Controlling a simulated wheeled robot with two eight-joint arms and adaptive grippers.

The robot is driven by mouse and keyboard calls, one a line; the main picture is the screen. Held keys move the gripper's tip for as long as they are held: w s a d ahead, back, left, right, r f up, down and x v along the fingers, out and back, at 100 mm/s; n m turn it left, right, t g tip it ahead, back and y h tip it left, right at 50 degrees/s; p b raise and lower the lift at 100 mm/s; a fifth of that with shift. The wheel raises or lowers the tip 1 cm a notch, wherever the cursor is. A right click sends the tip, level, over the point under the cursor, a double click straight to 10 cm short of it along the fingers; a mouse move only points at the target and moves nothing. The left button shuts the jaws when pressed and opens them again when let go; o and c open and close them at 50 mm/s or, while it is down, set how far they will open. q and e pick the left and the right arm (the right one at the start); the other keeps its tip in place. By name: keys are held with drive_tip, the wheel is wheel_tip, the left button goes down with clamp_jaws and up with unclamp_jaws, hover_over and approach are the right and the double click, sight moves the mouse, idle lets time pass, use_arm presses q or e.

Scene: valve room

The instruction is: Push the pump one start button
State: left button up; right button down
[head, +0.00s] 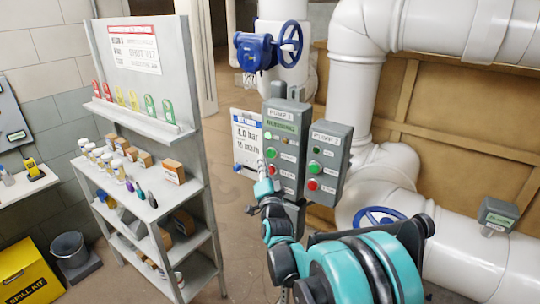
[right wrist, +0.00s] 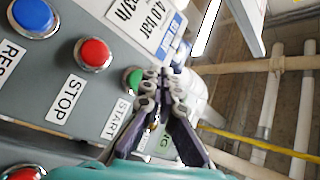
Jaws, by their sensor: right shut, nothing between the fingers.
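The pump one box (head: 285,117) is grey, labelled PUMP 1, with a green RUNNING sign. Its green start button (head: 270,153) sits above a red stop button (head: 272,170). My right gripper (head: 262,168) is shut and empty at the left edge of this box. In the right wrist view, the fingertips (right wrist: 162,78) are together beside the green start button (right wrist: 132,80) and partly cover it. I cannot tell whether they touch it. A START label and a red STOP button (right wrist: 92,54) also show there. My left gripper is not in view.
The similar pump two box (head: 329,135) stands close on the right. White pipes (head: 385,190) with a blue handwheel (head: 378,217) run along the right. A grey shelf (head: 190,190) with small items stands left.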

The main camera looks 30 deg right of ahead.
drive_tip(key=shift+s+a, duration=0.35)
drive_tip(key=shift+a, duration=0.5)
drive_tip(key=shift+s+a, duration=0.35)
drive_tip(key=shift+a, duration=0.45)
drive_tip(key=s+a+f+n+g+y, duration=0.25)
drive_tip(key=s+a+n+y, duration=0.2)
drive_tip(key=a, duration=0.25)
drive_tip(key=s+a+f+n+g+y, duration=0.2)
drive_tip(key=s+a+f+n+y, duration=0.1)
drive_tip(key=a+n, duration=0.3)
drive_tip(key=s+a+f+n+g, duration=0.2)
drive_tip(key=s+f, duration=0.4)
drive_tip(key=s, duration=0.4)
drive_tip(key=s+a+f+n+g, duration=0.3)
drive_tip(key=s+a+f+g, duration=0.1)
drive_tip(key=s, duration=0.5)
drive_tip(key=shift+s+a+f+n+g, duration=0.35)
drive_tip(key=shift+s+a+f+g, duration=0.05)
drive_tip(key=shift+f+g, duration=0.4)
drive_tip(key=shift+y, duration=0.25)
